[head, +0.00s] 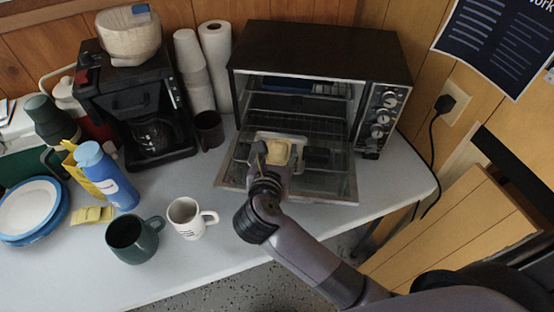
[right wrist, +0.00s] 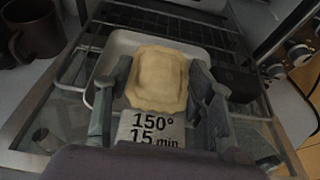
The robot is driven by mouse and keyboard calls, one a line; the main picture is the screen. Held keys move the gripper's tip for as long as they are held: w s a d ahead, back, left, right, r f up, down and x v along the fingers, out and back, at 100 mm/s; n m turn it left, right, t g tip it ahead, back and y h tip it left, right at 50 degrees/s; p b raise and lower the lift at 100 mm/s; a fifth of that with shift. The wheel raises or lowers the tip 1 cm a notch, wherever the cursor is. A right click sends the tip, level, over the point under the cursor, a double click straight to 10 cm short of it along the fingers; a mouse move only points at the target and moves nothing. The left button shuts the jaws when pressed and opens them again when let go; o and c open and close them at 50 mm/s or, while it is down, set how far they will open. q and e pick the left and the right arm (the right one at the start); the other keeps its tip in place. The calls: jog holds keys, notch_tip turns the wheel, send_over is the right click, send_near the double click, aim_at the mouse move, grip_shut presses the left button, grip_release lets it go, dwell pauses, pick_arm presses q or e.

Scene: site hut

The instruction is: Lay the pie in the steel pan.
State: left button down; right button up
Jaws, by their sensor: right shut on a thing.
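The pie (head: 279,152) is pale, crimped and roughly square. In the right wrist view the pie (right wrist: 160,78) sits between the fingers of my right gripper (right wrist: 161,70), which is shut on it. The right gripper (head: 275,154) is over the open oven door in the head view. The steel pan (right wrist: 122,45) is a shallow light-grey tray beyond and partly under the pie; its rim also shows in the head view (head: 262,135). The pie hides part of the pan, and I cannot tell whether they touch. My left gripper is not in view.
The toaster oven (head: 320,50) stands open, its glass door (head: 335,188) folded down and a wire rack inside. A white mug (head: 187,220), green mug (head: 125,240) and blue bottle (head: 105,175) stand to the left. A label (right wrist: 152,130) reads 150°, 15 min.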

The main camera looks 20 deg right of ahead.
jog(key=shift+r, duration=0.1)
jog(key=shift+s, duration=0.1)
jog(key=o, duration=1.2)
jog(key=shift+s+a, duration=0.1)
jog(key=shift+a, duration=0.05)
jog(key=v, duration=1.1)
jog(key=shift+s+a+r+b, duration=0.15)
jog(key=shift+s+b, duration=0.15)
jog(key=shift+b, duration=0.1)
